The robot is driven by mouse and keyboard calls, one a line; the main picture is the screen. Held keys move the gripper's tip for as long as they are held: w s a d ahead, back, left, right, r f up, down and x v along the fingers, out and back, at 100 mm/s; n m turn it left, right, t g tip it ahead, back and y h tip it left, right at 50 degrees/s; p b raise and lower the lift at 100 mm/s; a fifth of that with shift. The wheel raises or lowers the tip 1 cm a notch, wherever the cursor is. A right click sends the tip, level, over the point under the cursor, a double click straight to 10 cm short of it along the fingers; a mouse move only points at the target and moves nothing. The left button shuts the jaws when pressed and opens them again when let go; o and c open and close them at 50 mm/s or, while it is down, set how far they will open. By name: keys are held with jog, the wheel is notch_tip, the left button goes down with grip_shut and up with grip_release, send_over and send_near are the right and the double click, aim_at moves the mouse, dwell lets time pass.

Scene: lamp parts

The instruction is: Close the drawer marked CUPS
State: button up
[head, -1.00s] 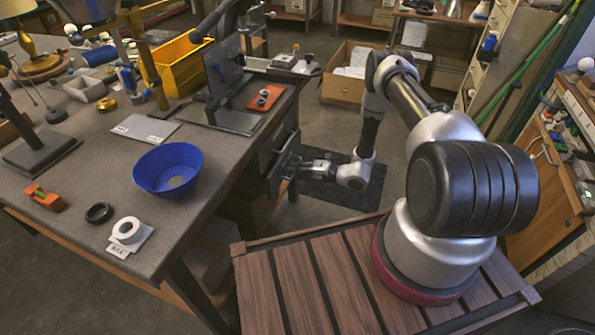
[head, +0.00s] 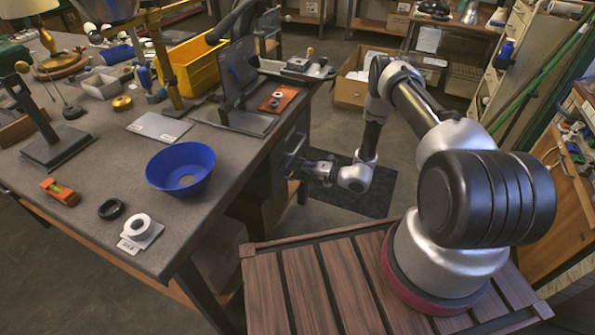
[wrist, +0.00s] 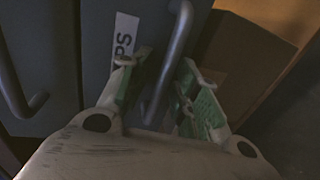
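The drawer marked CUPS (wrist: 145,30) fills the upper middle of the wrist view. Its white label (wrist: 124,45) shows sideways, with only the letters "PS" readable. Its grey bar handle (wrist: 168,60) runs between the two fingers of my gripper (wrist: 166,58). The fingers have green pads, stand apart on either side of the handle, and are not closed on it. In the head view my gripper (head: 294,162) is at the drawer fronts on the desk's right side. How far the drawer stands out is hard to tell there.
Another grey drawer front with a handle (wrist: 20,95) lies left of the CUPS drawer. A cardboard-brown surface (wrist: 245,60) is to its right. The desk top (head: 110,175) bears a blue bowl (head: 181,168) and lamp parts. A dark mat (head: 365,190) lies on the floor below my arm.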

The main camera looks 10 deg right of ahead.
jog(key=v, duration=1.2)
jog(key=s+a+f+n+g+y, duration=0.15)
jog(key=s+n+g, duration=0.25)
jog(key=s+n, duration=0.45)
jog(key=s+d+r+n+g, duration=0.1)
jog(key=s+r+n+g, duration=0.4)
jog(key=s+r+n, duration=0.25)
jog(key=s+d+r+n+g+h, duration=0.1)
jog(key=s+d+r+n+h, duration=0.25)
jog(key=r+n, duration=0.45)
jog(key=s+d+r+n+g+h, duration=0.15)
jog(key=d+r+n+h, duration=0.25)
jog(key=r+n, duration=0.5)
jog(key=s+d+r+n+g+h, duration=0.1)
jog(key=s+d+r+n+h, duration=0.3)
jog(key=r, duration=0.7)
jog(key=s+r+n+t+h, duration=0.1)
jog(key=s+r+n+t, duration=0.1)
jog(key=r, duration=0.6)
jog(key=s+a+r+n+t+h, duration=0.1)
jog(key=r+n+t, duration=0.3)
jog(key=r, duration=0.5)
jog(key=shift+s+a+t+h, duration=0.3)
jog(key=shift+s+t, duration=0.25)
jog(key=shift+t, duration=0.3)
